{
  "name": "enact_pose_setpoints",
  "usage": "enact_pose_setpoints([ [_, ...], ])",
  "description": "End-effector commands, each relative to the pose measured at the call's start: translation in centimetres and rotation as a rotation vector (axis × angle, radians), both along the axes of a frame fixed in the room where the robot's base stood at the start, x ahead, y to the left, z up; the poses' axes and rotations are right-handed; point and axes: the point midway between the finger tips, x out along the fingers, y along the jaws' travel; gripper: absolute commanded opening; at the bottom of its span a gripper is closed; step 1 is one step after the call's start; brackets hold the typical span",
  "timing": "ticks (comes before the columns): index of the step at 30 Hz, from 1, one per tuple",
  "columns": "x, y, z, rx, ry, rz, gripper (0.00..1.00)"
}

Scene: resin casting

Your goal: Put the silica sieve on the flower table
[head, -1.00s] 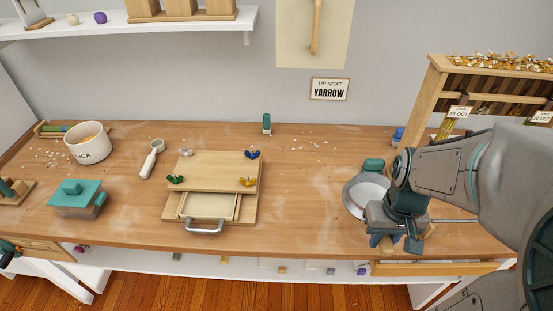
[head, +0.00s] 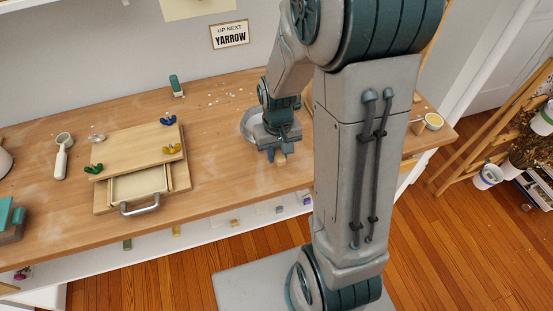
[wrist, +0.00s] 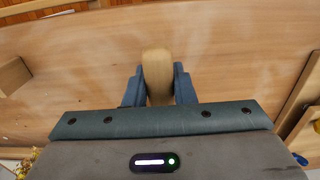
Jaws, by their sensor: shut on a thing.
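My gripper (head: 279,152) is over the bench near its front edge. In the wrist view it (wrist: 158,82) is shut on a rounded wooden handle (wrist: 157,62). A grey round rim, which looks like the silica sieve (head: 246,124), shows just behind my gripper in the head view, mostly hidden by the gripper and wrist. The handle tip (head: 281,160) shows below the fingers. I cannot tell whether the sieve is clear of the bench top. A wooden stand with pots and dried flowers (head: 463,165), possibly the flower table, stands at the far right.
The wooden bench (head: 215,190) holds a pressing board (head: 130,146) with coloured wing nuts, a white scoop (head: 62,157) and a small green item (head: 176,86). Wooden floor (head: 440,240) is open at right.

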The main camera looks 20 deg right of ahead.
Motion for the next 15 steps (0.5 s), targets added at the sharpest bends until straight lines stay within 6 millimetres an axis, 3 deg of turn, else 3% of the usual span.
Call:
enact_pose_setpoints([
  [10,0.2,0.1,-3.4,0.0,0.003,0.0,0.0],
  [15,0.3,0.1,-4.2,0.0,-0.001,0.0,0.0],
])
